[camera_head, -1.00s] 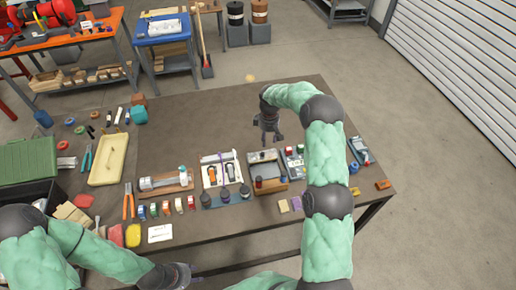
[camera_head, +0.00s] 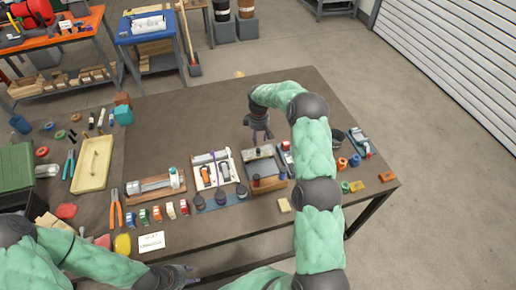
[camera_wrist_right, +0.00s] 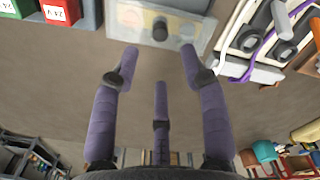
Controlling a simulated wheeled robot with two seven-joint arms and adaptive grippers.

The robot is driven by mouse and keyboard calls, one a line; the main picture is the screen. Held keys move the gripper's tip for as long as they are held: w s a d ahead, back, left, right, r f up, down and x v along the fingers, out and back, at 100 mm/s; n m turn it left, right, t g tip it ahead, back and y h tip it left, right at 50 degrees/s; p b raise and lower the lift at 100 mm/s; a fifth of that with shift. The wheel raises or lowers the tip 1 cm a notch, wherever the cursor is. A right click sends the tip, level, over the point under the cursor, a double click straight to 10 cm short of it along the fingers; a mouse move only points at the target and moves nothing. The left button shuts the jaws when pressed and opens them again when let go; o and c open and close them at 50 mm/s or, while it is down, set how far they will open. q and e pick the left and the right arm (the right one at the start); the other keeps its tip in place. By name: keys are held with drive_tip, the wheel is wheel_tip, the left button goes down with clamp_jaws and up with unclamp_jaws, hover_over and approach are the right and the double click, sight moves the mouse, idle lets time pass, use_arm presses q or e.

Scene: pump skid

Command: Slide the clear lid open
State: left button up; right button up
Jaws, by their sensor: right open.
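A grey box with a wooden front (camera_head: 266,184) stands near the middle of the table. In the right wrist view, its clear lid (camera_wrist_right: 190,30) is a see-through panel with a dark knob (camera_wrist_right: 160,30) at the top centre. The knob also shows in the head view (camera_head: 257,151). My right gripper (camera_head: 260,134) is just above and behind the box. In the wrist view its fingers (camera_wrist_right: 160,68) are spread with nothing between them, short of the knob. My left gripper (camera_head: 187,273) is low at the table's front edge; its fingers are too small to read.
A white panel with switches (camera_head: 212,172) stands left of the box, with dark knobs in front. The table behind the box is clear.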

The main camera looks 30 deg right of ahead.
sight(258, 149)
wheel_tip(258, 149, down, 8)
idle(0.4)
clamp_jaws()
